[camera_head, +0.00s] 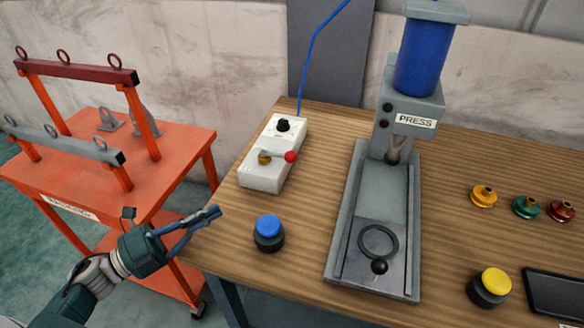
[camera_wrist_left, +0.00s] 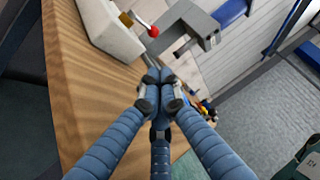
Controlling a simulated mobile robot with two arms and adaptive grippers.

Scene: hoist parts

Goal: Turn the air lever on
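The air lever (camera_head: 278,157) is a thin rod with a red ball end, mounted at a brass fitting (camera_head: 264,158) on a white box (camera_head: 262,178). The rod points right across the box, with the red ball at its right edge. In the left wrist view the red ball (camera_wrist_left: 153,31) shows beyond the fingertips, next to the white box (camera_wrist_left: 108,30). My left gripper (camera_head: 212,213) is at the table's left edge, in front of and left of the box, apart from the lever. Its fingers meet at the tips (camera_wrist_left: 160,78) with nothing visible between them. My right gripper is not in view.
A blue button (camera_head: 268,226) stands between my left gripper and the press (camera_head: 385,215). A black knob (camera_head: 284,125) and a blue hose (camera_head: 309,55) are at the box's back. An orange cart (camera_head: 170,150) stands left of the table. A yellow button (camera_head: 494,281) is at the right.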

